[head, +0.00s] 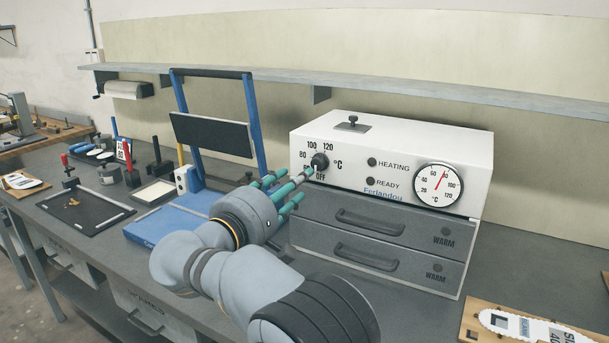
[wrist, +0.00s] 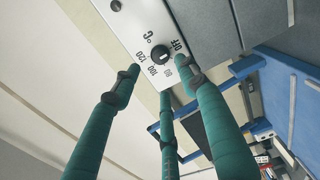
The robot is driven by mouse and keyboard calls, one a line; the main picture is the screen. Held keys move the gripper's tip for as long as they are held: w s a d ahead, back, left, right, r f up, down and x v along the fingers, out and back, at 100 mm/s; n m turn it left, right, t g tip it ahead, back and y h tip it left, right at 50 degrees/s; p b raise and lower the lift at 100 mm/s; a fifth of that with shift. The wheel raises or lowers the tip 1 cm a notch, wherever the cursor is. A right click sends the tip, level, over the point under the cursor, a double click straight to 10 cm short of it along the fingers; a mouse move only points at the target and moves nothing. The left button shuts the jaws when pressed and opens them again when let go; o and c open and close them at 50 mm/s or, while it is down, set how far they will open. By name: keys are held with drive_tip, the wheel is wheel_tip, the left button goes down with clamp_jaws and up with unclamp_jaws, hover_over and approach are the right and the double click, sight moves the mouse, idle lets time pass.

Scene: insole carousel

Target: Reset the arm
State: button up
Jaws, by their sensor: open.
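My gripper (head: 296,181) has several teal fingers, spread open and empty, in front of the left part of the white heater box (head: 400,150). The fingertips point at the black temperature knob (head: 320,161), just below and in front of it. In the wrist view, the knob (wrist: 160,54) shows beyond the gap between the spread fingertips (wrist: 160,77), with the printed numbers and OFF around it. No finger visibly closes on the knob. Its exact pointer setting is hard to read. My arm reaches in from the bottom of the head view.
A blue-framed press (head: 170,222) stands left of the heater. A black tray (head: 90,208) lies farther left, and a wooden board (head: 480,318) lies at the lower right. A shelf (head: 400,90) runs behind.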

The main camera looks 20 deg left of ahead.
sight(317, 165)
drive_tip(key=shift+s+a, duration=0.15)
drive_tip(key=shift+s, duration=0.85)
drive_tip(key=w, duration=0.4)
drive_tip(key=w+d, duration=0.1)
drive_tip(key=w, duration=0.7)
drive_tip(key=shift+d, duration=0.4)
drive_tip(key=shift+s+m, duration=0.1)
drive_tip(key=shift+m, duration=0.2)
